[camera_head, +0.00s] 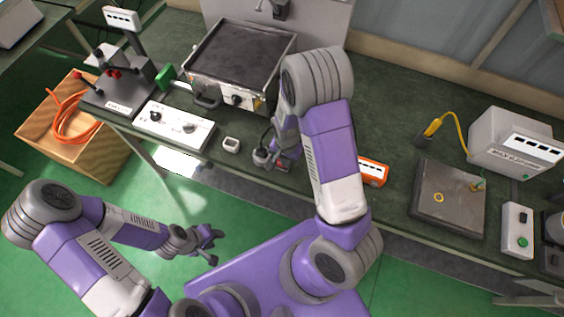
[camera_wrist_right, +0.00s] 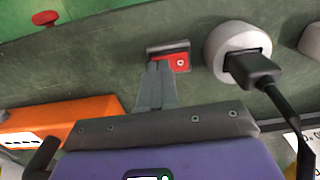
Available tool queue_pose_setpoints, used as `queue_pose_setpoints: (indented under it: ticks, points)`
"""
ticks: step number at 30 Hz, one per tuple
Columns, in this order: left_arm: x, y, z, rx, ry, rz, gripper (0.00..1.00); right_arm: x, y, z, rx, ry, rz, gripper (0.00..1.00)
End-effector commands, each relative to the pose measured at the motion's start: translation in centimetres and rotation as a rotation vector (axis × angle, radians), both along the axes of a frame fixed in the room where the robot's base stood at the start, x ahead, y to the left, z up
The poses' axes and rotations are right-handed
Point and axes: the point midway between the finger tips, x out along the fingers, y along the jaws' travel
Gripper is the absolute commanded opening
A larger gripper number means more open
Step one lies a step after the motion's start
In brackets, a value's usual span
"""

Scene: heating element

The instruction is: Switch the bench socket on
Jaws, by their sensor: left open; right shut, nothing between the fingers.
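The bench socket, a round pale outlet with a black plug and cable in it, sits at the bench's front edge in the head view (camera_head: 262,158) and in the right wrist view (camera_wrist_right: 225,42). Beside it is a red rocker switch (camera_wrist_right: 182,62) in a dark metal frame, also small in the head view (camera_head: 283,166). My right gripper (camera_wrist_right: 159,66) is shut and empty, its fingertips overlapping the left part of the switch; I cannot tell whether they touch it. My left gripper (camera_head: 213,240) is open and empty over the green floor, away from the bench.
An orange box (camera_head: 373,172) stands right of the switch in the head view. A small white cup (camera_head: 231,144) and a white control panel (camera_head: 174,126) stand left of the socket. A hot plate (camera_head: 240,62) is behind. A grey plate (camera_head: 448,197) lies at right.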

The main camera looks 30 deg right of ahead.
Motion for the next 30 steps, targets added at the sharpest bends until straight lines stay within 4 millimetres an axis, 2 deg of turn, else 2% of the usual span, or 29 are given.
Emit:
queue_pose_setpoints:
  ticks: [11, 30]
  points:
    - [0.0, 0.0, 0.1, 0.0, 0.0, 0.0, 0.43, 0.0, 0.0, 0.1, 0.0, 0.0, 0.0, 0.0]
    - [0.0, 0.0, 4.6, 0.0, 0.0, 0.0, 0.43, 0.0, 0.0, 5.2, 0.0, 0.0, 0.001, 0.0]
